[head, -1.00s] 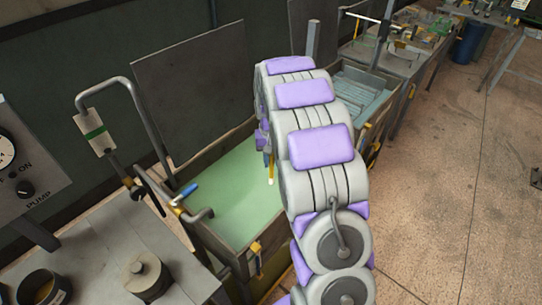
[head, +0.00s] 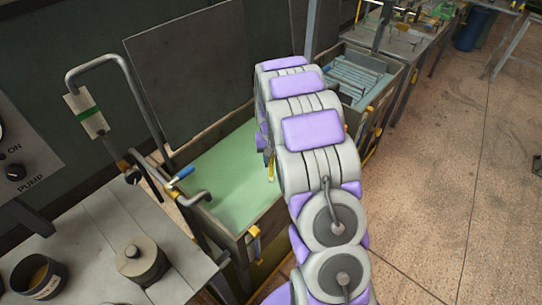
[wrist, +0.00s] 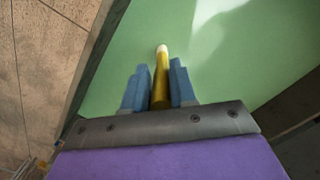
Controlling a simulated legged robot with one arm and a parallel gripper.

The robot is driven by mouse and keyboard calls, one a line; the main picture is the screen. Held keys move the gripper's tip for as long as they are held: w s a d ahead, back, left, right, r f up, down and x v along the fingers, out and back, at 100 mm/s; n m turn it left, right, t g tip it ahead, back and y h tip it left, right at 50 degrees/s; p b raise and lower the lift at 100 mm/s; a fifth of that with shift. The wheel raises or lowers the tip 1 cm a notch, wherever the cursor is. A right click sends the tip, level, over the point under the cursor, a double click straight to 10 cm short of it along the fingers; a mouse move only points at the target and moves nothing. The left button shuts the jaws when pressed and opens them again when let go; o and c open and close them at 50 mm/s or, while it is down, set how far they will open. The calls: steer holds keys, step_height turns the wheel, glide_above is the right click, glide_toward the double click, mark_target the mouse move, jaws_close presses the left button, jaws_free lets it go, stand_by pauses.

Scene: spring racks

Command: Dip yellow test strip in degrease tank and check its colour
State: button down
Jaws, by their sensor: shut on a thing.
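The yellow test strip (wrist: 161,82) is held upright between the two blue fingers of my gripper (wrist: 160,85) in the wrist view. Its pale tip points out over green liquid. In the head view the strip (head: 271,172) shows as a small yellow piece beside my arm, above the tank. The degrease tank (head: 243,238) is an open metal trough of pale green liquid. My arm covers its right part. I cannot tell whether the tip touches the liquid.
A bent pipe with a blue-handled valve (head: 182,173) rises beside the tank. A raised lid panel (head: 190,75) stands behind it. A second tank (head: 365,75) lies beyond. Open floor is at right.

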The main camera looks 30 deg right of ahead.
mark_target(271, 166)
steer(key=shift+f+b, duration=1)
steer(key=shift+f, duration=1.85)
steer(key=shift+r+p, duration=3.15)
steer(key=shift+r, duration=4.9)
steer(key=shift+a, duration=0.1)
steer(key=a+n, duration=0.4)
steer(key=a, duration=1)
steer(key=shift+s+a, duration=0.25)
steer(key=shift+a, duration=0.1)
steer(key=shift+d, duration=0.1)
